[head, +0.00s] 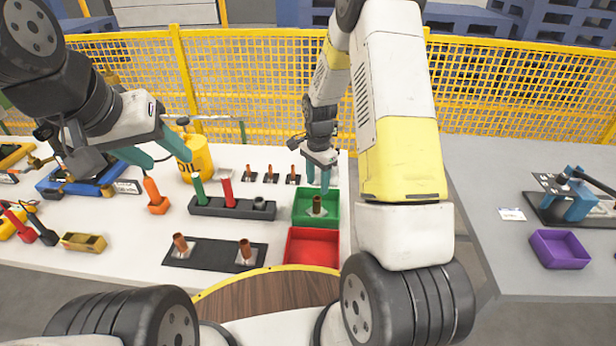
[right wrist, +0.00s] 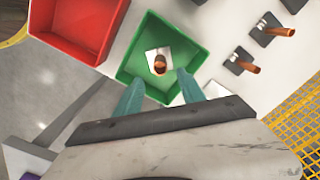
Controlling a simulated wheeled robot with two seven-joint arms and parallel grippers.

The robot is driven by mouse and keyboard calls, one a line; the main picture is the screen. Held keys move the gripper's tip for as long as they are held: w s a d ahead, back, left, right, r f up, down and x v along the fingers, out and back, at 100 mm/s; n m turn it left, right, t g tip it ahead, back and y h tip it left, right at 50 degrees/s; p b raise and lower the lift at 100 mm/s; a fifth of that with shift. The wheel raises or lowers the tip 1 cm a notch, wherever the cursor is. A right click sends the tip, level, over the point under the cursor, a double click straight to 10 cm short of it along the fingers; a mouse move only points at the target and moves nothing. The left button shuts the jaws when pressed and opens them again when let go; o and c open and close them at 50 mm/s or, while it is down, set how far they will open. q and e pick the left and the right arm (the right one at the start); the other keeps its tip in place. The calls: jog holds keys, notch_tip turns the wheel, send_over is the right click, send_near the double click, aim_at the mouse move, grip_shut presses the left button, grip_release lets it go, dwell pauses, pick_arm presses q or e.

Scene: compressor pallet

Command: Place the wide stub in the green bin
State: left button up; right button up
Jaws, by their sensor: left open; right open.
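A copper stub on a pale square base, which looks like the wide stub (head: 317,204), stands inside the green bin (head: 301,221). In the right wrist view the stub (right wrist: 160,64) is near the middle of the green bin (right wrist: 128,50), upright on its base. My right gripper (head: 318,182) is just above the bin, open, with its teal fingers apart and nothing between them. In the right wrist view the fingertips are at the bin's near edge, clear of the stub. My left gripper (head: 154,149) is open and empty over the left part of the table.
The red bin (head: 312,249) adjoins the green bin in front. Two similar copper stubs stand on a black mat (head: 212,254). Three thinner stubs (head: 270,175) stand behind. A dark rack (head: 232,208) and an orange-handled tool (head: 155,196) are left. A purple bin (head: 559,249) is on the right table.

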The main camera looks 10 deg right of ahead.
jog(key=s+a+r+n+t+y, duration=0.1)
jog(key=s+r+n+t, duration=0.3)
jog(key=r, duration=0.8)
jog(key=s+r+n+g, duration=0.15)
jog(key=s+r, duration=0.35)
jog(key=r, duration=0.6)
jog(key=s+r+n+t, duration=0.2)
jog(key=s+r+n, duration=0.1)
jog(key=s, duration=0.5)
jog(key=s+a+r+n+t+y, duration=0.1)
jog(key=s+r+n, duration=0.3)
jog(key=s, duration=0.4)
jog(key=shift+a+r+t, duration=0.25)
jog(key=shift+r+t, duration=0.1)
jog(key=shift+r, duration=0.15)
jog(key=shift+s, duration=0.1)
